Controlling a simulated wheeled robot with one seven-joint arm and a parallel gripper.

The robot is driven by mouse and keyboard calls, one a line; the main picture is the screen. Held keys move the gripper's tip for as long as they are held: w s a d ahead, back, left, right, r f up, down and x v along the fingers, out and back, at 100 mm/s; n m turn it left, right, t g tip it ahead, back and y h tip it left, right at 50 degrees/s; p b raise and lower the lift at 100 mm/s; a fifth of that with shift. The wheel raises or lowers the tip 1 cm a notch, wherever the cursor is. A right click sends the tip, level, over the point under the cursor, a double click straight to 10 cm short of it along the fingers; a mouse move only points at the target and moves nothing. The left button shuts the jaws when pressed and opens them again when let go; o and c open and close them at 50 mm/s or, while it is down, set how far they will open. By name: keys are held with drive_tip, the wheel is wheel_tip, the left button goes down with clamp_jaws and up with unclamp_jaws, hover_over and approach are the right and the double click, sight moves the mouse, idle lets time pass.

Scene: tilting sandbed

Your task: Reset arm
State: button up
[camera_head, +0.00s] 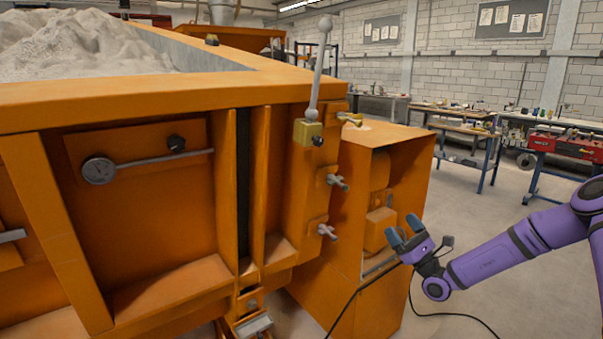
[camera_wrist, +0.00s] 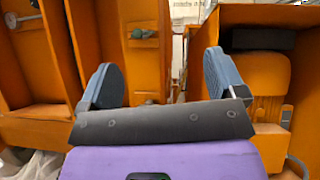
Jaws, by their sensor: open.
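My purple arm reaches in from the right in the head view. My gripper (camera_head: 404,228) is open and empty, in front of the orange cabinet at the right end of the sandbed. In the wrist view my gripper (camera_wrist: 160,86) shows two blue-grey finger pads spread apart, with nothing between them. The orange sandbed (camera_head: 150,101) fills the left of the head view. A grey lever with a ball top (camera_head: 315,85) stands upright on a brass block at its corner. My gripper is apart from the lever, below and to its right.
Two small valve handles (camera_head: 337,182) stick out of the sandbed's end post. The open-sided orange cabinet (camera_head: 400,150) stands close behind my gripper. A black cable (camera_head: 350,303) runs to the floor. Workbenches (camera_head: 460,135) line the back; the grey floor between is clear.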

drive_tip(key=s+a+r+n+g+h, duration=0.2)
drive_tip(key=s+a+r+n+g, duration=0.4)
drive_tip(key=s+n+g, duration=0.5)
drive_tip(key=s+a+r+n+g+h, duration=0.1)
drive_tip(key=s+a+r+n+g, duration=0.5)
drive_tip(key=s+n+g, duration=0.45)
drive_tip(key=s+d+r+n+t+h, duration=0.1)
drive_tip(key=s+d+r+t+h, duration=0.1)
drive_tip(key=s+d+r+h, duration=0.2)
drive_tip(key=s+d+r+n+t+h, duration=0.2)
drive_tip(key=s+d+r+h, duration=0.2)
drive_tip(key=s, duration=0.6)
drive_tip(key=s+d+r+n+t+h, duration=0.1)
drive_tip(key=s+d+r+t+h, duration=0.2)
drive_tip(key=s+d+h, duration=0.3)
drive_tip(key=shift+s+d+r, duration=0.15)
drive_tip(key=shift+s+r, duration=0.5)
drive_tip(key=shift+s, duration=0.3)
